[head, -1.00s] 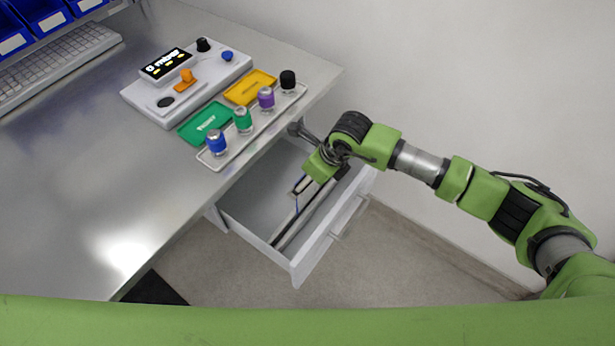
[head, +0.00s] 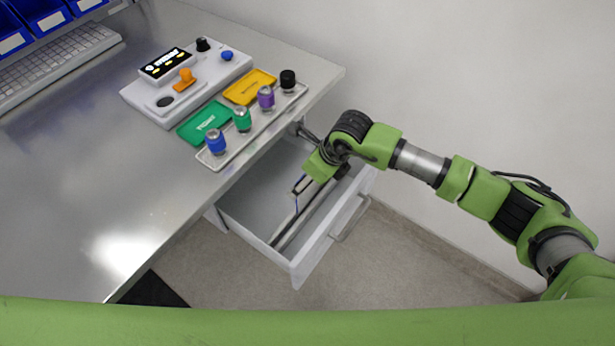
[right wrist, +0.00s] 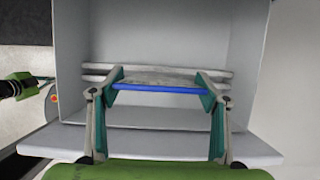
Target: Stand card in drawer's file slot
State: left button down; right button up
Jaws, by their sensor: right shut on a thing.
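The open drawer (head: 295,265) sits under the desk's right end. Two parallel rails (head: 292,232) run along its floor and form the file slot; they also show in the right wrist view (right wrist: 98,70). My right gripper (head: 302,188) reaches down into the drawer. In the right wrist view its two fingers (right wrist: 160,86) are shut on a pale card (right wrist: 160,78) with a blue edge. The card lies across the view at the rails, between the fingers. Whether its lower edge is inside the slot is hidden.
On the desk (head: 90,190), a tray (head: 218,163) of several coloured knobbed cylinders stands near the edge above the drawer. The drawer's near part is clear.

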aim_at(309, 187)
jog(key=shift+f+b, duration=2.4)
jog(key=shift+f, duration=0.25)
dwell(0.5)
jog(key=o, duration=1.1)
jog(key=o, duration=0.3)
jog(key=shift+o, duration=0.2)
jog(key=shift+r+p, duration=2.75)
jog(key=shift+r, duration=1.75)
